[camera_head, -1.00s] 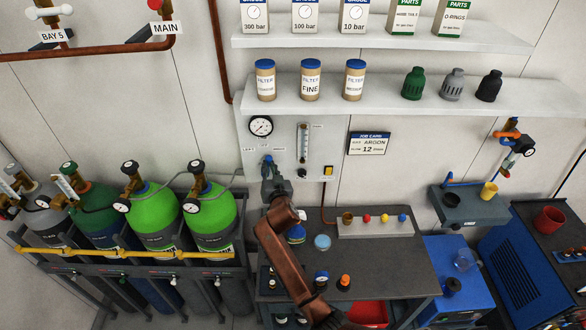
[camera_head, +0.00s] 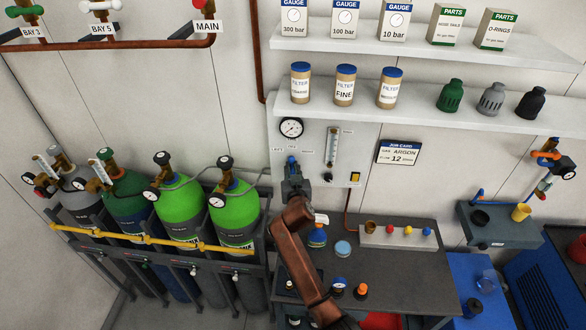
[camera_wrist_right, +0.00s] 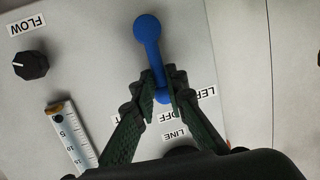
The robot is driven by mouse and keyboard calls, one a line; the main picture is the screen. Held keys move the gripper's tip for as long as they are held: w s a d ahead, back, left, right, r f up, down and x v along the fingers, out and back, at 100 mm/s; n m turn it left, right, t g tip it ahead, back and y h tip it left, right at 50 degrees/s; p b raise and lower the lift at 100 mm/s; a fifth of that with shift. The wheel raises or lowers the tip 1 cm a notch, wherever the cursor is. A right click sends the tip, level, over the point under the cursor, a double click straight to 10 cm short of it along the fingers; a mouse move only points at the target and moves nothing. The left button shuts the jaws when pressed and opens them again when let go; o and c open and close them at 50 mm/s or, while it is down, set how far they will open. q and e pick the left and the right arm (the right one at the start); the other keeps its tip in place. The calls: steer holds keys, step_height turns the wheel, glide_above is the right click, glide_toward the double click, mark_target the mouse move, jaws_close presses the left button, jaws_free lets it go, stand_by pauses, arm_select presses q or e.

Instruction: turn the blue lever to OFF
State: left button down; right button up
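The blue lever (camera_wrist_right: 149,48) is on the grey wall panel (camera_wrist_right: 90,70). In the right wrist view, which shows the labels upside down, its round knob points up and slightly left, away from the OFF label (camera_wrist_right: 185,117). My right gripper (camera_wrist_right: 161,88) has its dark fingers close together on both sides of the lever near its pivot, and appears closed on it. In the head view the right gripper (camera_head: 293,180) covers most of the lever; only a blue bit (camera_head: 291,161) shows above it. My left gripper is not in view.
Green gas cylinders (camera_head: 236,215) stand left. A dark bench (camera_head: 390,270) lies below, with bottles on it. A shelf (camera_head: 420,115) hangs above.

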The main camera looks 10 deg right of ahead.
steer(key=shift+o, duration=0.9)
steer(key=shift+r, duration=0.1)
steer(key=shift+o, duration=1.2)
step_height(320, 180, up, 10)
steer(key=shift+f, duration=0.1)
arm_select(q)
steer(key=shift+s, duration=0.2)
